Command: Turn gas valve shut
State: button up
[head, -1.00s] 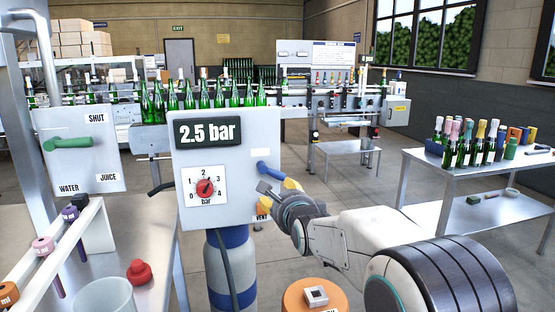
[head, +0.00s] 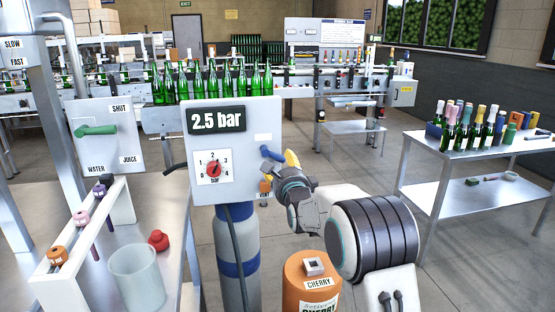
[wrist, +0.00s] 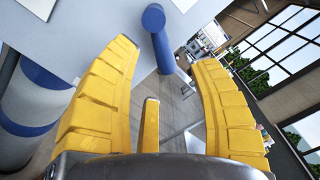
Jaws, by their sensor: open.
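A pale box (head: 235,130) has a 2.5 bar display and a dial with a red pointer. On its right side is the blue gas valve handle (head: 272,154), slanting down to the right. In the wrist view the handle (wrist: 160,40) has a round hub at the box and its arm points down and slightly right. My gripper (head: 293,160) is just right of the handle. Its yellow fingers (wrist: 166,62) are open, with the handle showing in the gap between their tips. I cannot tell whether they touch it.
A gas cylinder (head: 236,262) with blue bands stands under the box. An orange cherry container (head: 310,285) stands below my arm. A table (head: 470,147) with bottles is at right; clear floor lies between.

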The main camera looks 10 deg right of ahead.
aim_at(273, 154)
jog(key=shift+w+p, duration=0.6)
jog(key=shift+w, duration=2.1)
